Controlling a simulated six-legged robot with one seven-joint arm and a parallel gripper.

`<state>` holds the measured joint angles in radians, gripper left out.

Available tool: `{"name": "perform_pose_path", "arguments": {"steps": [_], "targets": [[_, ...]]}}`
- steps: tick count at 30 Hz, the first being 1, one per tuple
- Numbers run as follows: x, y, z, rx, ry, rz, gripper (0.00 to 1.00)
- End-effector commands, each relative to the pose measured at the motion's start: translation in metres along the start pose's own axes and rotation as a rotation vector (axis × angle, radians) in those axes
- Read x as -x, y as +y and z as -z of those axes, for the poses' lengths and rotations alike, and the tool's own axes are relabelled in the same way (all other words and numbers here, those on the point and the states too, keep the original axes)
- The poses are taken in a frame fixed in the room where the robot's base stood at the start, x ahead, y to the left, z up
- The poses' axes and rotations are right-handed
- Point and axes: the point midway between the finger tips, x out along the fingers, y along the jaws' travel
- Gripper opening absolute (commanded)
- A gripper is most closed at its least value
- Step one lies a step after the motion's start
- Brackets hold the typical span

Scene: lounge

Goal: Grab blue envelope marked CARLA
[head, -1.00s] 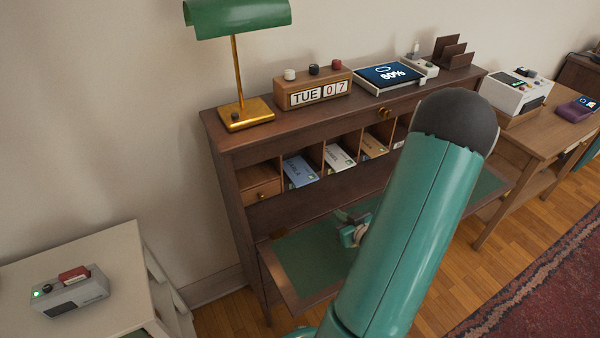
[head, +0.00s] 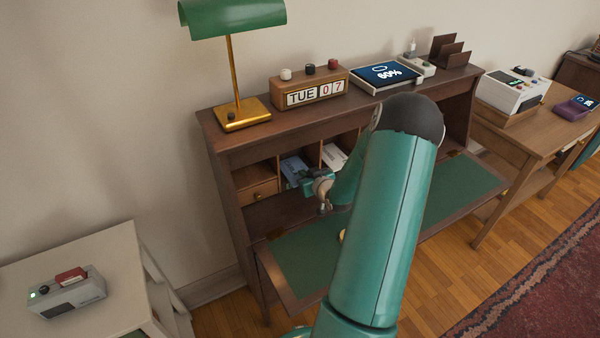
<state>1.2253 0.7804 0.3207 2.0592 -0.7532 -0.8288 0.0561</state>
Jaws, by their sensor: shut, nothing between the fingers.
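The blue envelope (head: 294,169) stands tilted in a pigeonhole of the dark wooden desk (head: 232,205), right of the small drawer. Its lower part is hidden behind my gripper, and I cannot read its marking now. My gripper (head: 308,180) is in front of that pigeonhole, close to the envelope. Its fingers are small and partly hidden; it is shut with nothing held. Whether it touches the envelope I cannot tell.
A pale envelope (head: 334,158) stands in the pigeonhole to the right. A drawer (head: 259,192) is at the left. A lamp (head: 241,115), a calendar block (head: 311,88) and a tablet (head: 386,74) stand on top. The green writing surface (head: 300,255) looks clear.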

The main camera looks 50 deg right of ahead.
Motion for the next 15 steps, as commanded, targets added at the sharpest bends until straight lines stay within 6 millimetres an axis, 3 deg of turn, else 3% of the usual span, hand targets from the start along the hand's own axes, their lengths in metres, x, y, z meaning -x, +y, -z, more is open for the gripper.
{"name": "perform_pose_path", "arguments": {"steps": [6,15], "targets": [[-0.035,-0.001,0.012,-0.002,0.0,0.001,0.0],[-0.037,-0.001,-0.005,-0.002,-0.002,0.001,0.0]]}}
